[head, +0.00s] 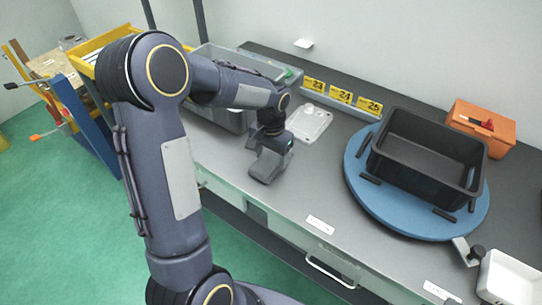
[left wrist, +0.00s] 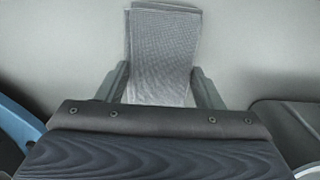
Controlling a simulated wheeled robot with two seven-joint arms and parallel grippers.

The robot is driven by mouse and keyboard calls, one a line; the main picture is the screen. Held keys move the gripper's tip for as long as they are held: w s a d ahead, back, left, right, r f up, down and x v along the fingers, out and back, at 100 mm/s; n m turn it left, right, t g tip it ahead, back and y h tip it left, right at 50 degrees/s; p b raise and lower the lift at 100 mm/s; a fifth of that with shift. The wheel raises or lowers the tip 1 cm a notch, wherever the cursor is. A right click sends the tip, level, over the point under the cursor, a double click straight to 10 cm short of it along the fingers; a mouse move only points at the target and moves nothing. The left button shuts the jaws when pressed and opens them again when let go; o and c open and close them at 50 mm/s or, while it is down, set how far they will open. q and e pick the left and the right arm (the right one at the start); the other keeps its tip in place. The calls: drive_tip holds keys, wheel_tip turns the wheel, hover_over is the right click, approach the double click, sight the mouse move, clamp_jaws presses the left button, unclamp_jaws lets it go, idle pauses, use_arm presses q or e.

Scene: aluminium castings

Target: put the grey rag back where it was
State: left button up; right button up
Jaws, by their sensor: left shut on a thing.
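The grey rag (left wrist: 163,40) shows in the left wrist view as a pale grey, finely woven, flat strip between my two fingers. My left gripper (left wrist: 160,78) is shut on it, one finger at each side. My right gripper is not in view.
The dark workbench (head: 335,190) carries a grey bin (head: 226,115), a light casting (head: 309,122), and a blue turntable (head: 400,216) with a black crate (head: 412,175). An orange box (head: 495,125) stands behind the crate. A white container (head: 510,280) is at right. Bare benchtop lies between gripper and turntable.

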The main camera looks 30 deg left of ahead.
use_arm(q)
drive_tip(key=shift+f, duration=0.25)
drive_tip(key=shift+f, duration=0.2)
drive_tip(key=o, duration=0.9)
drive_tip(key=shift+o, duration=0.2)
drive_tip(key=shift+r, duration=0.15)
